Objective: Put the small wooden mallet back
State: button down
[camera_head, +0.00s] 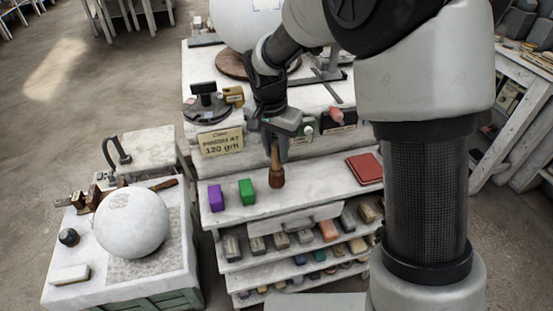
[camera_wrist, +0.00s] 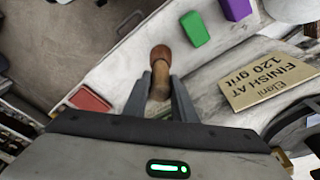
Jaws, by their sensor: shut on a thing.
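The small wooden mallet (camera_head: 276,172) is held upright, its darker brown head down and its lighter handle up. My gripper (camera_head: 279,145) is shut on its handle from above. In the wrist view my gripper (camera_wrist: 162,90) has its two grey fingers on either side of the mallet (camera_wrist: 160,66), with the head pointing away. The mallet is over the front shelf of the white workbench (camera_head: 318,178). I cannot tell whether its head touches the surface.
Left of the mallet are a green block (camera_head: 246,191) and a purple block (camera_head: 216,196). A red flat item (camera_head: 364,168) lies to the right. A sign reading "FINISH AT 120 grit" (camera_head: 221,141) stands behind left. A plaster sphere (camera_head: 131,222) sits on a low table.

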aim_at(276, 159)
jog(key=shift+f, duration=1.7)
jog(key=c, duration=1.5)
grip_release()
jog(key=shift+o, duration=0.2)
notch_tip(276, 159, up, 12)
jog(key=s, duration=0.1)
jog(key=shift+s+a, duration=0.35)
jog(key=s+d+r+n+t, duration=0.2)
jog(key=s+d+r, duration=0.5)
jog(key=s+d, duration=0.1)
jog(key=s+d+r+n+t, duration=0.1)
jog(key=s+d+n+t, duration=0.1)
jog(key=s+d, duration=0.5)
jog(key=shift+s+n+y, duration=0.4)
jog(key=shift+s+n, duration=0.5)
jog(key=shift+s, duration=2.25)
